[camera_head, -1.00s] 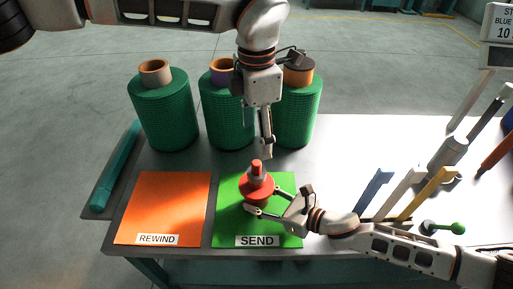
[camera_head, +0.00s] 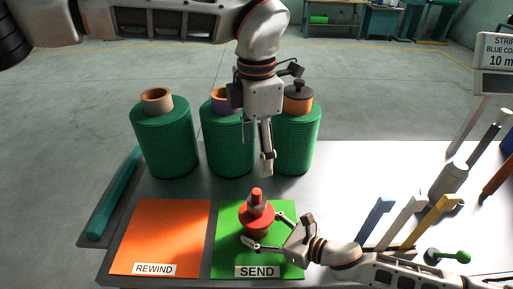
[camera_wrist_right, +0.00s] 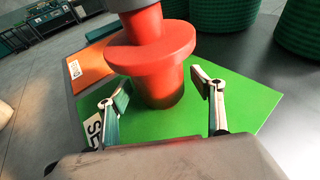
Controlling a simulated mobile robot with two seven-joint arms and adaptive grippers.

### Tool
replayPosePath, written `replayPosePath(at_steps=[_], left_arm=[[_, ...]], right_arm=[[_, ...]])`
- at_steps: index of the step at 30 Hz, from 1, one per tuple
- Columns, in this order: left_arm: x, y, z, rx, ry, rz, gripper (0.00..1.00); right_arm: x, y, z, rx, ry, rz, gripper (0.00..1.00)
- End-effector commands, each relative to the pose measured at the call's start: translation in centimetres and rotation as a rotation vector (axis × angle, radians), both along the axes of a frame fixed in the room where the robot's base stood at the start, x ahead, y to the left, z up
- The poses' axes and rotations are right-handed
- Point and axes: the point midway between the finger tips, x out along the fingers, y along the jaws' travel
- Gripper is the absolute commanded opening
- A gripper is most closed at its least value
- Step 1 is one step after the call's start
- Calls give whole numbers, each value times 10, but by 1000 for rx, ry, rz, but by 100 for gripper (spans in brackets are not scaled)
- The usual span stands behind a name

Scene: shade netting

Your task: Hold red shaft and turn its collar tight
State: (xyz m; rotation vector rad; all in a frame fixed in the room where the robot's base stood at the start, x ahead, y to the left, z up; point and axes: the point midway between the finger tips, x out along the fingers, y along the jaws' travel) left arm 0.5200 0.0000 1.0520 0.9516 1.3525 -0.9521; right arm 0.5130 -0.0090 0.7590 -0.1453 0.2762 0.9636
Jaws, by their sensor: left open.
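The red shaft (camera_head: 257,218) stands upright on the green SEND mat (camera_head: 228,262), with a wide red flange partway up. In the right wrist view the shaft (camera_wrist_right: 158,85) rises between my fingers, and a grey ring, perhaps the collar (camera_wrist_right: 135,4), is cut off at the top edge. My right gripper (camera_head: 262,230) comes in low from the right; its two fingers (camera_wrist_right: 166,103) are spread on either side of the shaft with gaps showing. My left gripper (camera_head: 267,168) points down from above, open and empty, with its tips just above the shaft's top in the picture.
Several green netting rolls (camera_head: 166,140) stand behind. An orange REWIND mat (camera_head: 160,232) lies to the left, beside a teal tube (camera_head: 115,195). Blue, white and yellow upright bars (camera_head: 402,222) and a green-ended tool (camera_head: 448,256) stand close to my right arm.

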Motion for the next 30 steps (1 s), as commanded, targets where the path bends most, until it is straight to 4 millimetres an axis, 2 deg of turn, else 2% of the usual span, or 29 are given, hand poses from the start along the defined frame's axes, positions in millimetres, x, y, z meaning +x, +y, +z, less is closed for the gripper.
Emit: replayPosePath(at_steps=[7, 15, 21, 30], left_arm=[[0, 0, 0, 0, 0, 0, 69], [0, 0, 0, 0, 0, 0, 69], [0, 0, 0, 0, 0, 0, 69], [0, 0, 0, 0, 0, 0, 69]], right_arm=[[-11, -17, 5, -2, 0, -1, 66], [-41, -61, 21, -3, 2, -1, 66], [-58, -85, 30, -1, 2, -2, 66], [-65, -95, 36, 0, 0, 1, 66]])
